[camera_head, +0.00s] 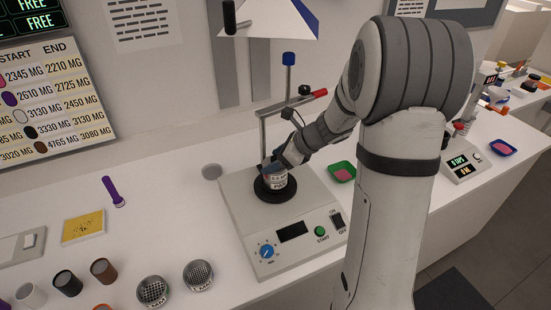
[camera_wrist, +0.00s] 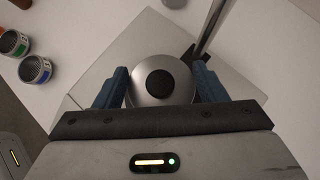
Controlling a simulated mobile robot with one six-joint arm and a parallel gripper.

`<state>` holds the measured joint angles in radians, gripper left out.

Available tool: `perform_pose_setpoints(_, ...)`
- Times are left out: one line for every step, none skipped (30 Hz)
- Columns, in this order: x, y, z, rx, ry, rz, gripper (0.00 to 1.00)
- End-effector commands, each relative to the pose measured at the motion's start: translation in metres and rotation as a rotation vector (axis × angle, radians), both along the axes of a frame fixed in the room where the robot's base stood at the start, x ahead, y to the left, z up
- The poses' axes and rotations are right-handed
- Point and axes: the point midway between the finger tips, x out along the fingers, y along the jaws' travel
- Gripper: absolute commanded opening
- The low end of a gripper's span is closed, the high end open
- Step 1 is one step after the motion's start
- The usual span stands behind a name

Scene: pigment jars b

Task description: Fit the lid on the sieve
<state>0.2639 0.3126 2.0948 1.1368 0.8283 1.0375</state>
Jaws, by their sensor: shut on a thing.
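My gripper (camera_wrist: 160,80) is shut on the lid (camera_wrist: 150,90), a silver round cover with a black knob, with one blue finger on each side. In the head view my gripper (camera_head: 274,163) is at the top of a small labelled container (camera_head: 276,182) on the shaker's black round plate (camera_head: 274,195). The label seems to read PAN. Fingers and wrist hide the lid in the head view, and I cannot tell whether it touches what is below. Two mesh-topped sieves (camera_head: 152,290) (camera_head: 198,274) stand at the table's front; they also show in the wrist view (camera_wrist: 34,69).
The shaker (camera_head: 282,240) has a dial, a display, a green button and an upright post (camera_head: 263,135) with a red-handled arm close behind my gripper. A green tray (camera_head: 342,171) lies to the right.

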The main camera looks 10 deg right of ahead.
Motion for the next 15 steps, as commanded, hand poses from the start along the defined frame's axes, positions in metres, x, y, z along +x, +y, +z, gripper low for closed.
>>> perform_pose_setpoints(0.0000,0.0000,-0.0025,0.000,0.000,0.000,0.30)
perform_pose_setpoints(0.0000,0.0000,-0.0033,0.000,0.000,0.000,0.30)
perform_pose_setpoints(0.0000,0.0000,-0.0042,0.000,0.000,0.000,0.30)
perform_pose_setpoints(0.0000,0.0000,-0.0048,0.000,0.000,0.000,0.30)
perform_pose_setpoints(0.0000,0.0000,-0.0035,0.000,0.000,0.000,0.67)
perform_pose_setpoints(0.0000,0.0000,-0.0032,0.000,0.000,0.000,0.71)
perform_pose_setpoints(0.0000,0.0000,-0.0032,0.000,0.000,0.000,0.73)
perform_pose_setpoints(0.0000,0.0000,-0.0032,0.000,0.000,0.000,0.75)
perform_pose_setpoints(0.0000,0.0000,-0.0031,0.000,0.000,0.000,0.79)
perform_pose_setpoints(0.0000,0.0000,-0.0031,0.000,0.000,0.000,0.81)
perform_pose_setpoints(0.0000,0.0000,-0.0031,0.000,0.000,0.000,0.84)
perform_pose_setpoints(0.0000,0.0000,-0.0031,0.000,0.000,0.000,0.87)
perform_pose_setpoints(0.0000,0.0000,-0.0031,0.000,0.000,0.000,0.89)
perform_pose_setpoints(0.0000,0.0000,-0.0031,0.000,0.000,0.000,0.90)
perform_pose_setpoints(0.0000,0.0000,-0.0031,0.000,0.000,0.000,0.90)
